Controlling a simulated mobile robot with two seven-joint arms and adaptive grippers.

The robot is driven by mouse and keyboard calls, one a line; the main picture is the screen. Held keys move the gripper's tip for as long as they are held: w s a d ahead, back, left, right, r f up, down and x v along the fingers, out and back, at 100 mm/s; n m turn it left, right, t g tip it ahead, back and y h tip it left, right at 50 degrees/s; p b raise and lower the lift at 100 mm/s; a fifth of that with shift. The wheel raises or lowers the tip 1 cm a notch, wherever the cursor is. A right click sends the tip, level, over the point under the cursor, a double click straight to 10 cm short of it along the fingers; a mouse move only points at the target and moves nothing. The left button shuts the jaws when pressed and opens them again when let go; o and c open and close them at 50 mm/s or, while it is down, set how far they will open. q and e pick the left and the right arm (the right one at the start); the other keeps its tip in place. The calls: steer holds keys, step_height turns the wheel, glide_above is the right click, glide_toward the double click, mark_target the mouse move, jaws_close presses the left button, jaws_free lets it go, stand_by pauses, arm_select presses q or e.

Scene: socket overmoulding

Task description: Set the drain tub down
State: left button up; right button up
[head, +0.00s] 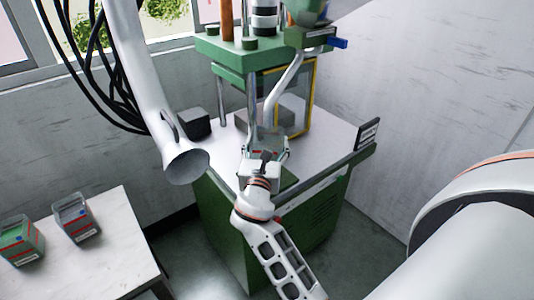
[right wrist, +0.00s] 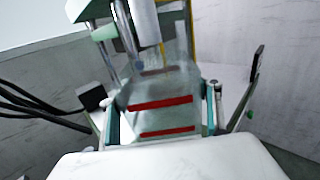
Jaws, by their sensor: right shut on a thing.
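The drain tub is a translucent grey-green container with red stripes, seen in the right wrist view (right wrist: 158,92) and, small, in the head view (head: 268,144). My right gripper (head: 265,150) is shut on it. In the right wrist view its fingers (right wrist: 162,118) press the tub from both sides. The tub is at the front of the green press machine's pale top (head: 227,145), below the nozzle. Its underside is hidden, so I cannot tell whether it touches the surface. My left gripper is not in view.
A white duct (head: 150,90) hangs left of my right gripper. The green press (head: 238,50) has posts and a yellow-framed guard (head: 311,90). A black box (head: 194,124) and a small dark panel (head: 368,132) flank it. A white table (head: 100,252) holds a green tub (head: 20,242) and a grey tub (head: 76,218).

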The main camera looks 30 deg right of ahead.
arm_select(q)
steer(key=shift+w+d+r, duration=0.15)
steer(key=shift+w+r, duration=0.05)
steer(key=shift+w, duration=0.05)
arm_select(e)
steer(key=shift+f, duration=1.4)
steer(key=shift+f, duration=0.15)
steer(key=o, duration=1.2)
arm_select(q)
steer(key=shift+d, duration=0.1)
arm_select(e)
steer(key=shift+o, duration=0.2)
